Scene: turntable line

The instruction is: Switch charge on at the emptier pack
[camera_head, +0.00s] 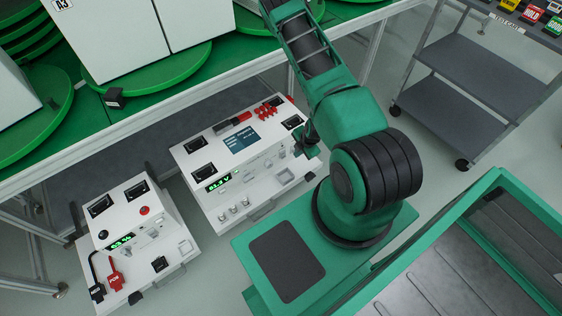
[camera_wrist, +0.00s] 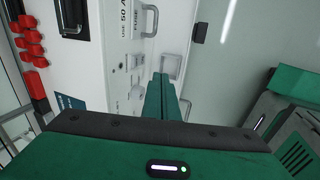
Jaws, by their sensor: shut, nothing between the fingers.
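A smaller white pack (camera_head: 128,215) stands at lower left. Its green display (camera_head: 122,242) is lit, but I cannot read the figures surely. A larger white pack (camera_head: 215,165) stands to its right, with a green display (camera_head: 217,183) that seems to read 51.3 V. My gripper (camera_head: 306,148) is over the larger pack's right end. In the wrist view my shut, empty fingers (camera_wrist: 163,80) point at a pale square switch or cover (camera_wrist: 171,66) on the white panel (camera_wrist: 110,60). I cannot tell whether they touch it. My arm hides part of that end.
The green turntable bench (camera_head: 180,105) runs behind the packs. A red connector row (camera_head: 270,108) stands on the larger pack. A grey cart (camera_head: 470,90) is at upper right. Floor shows between the packs.

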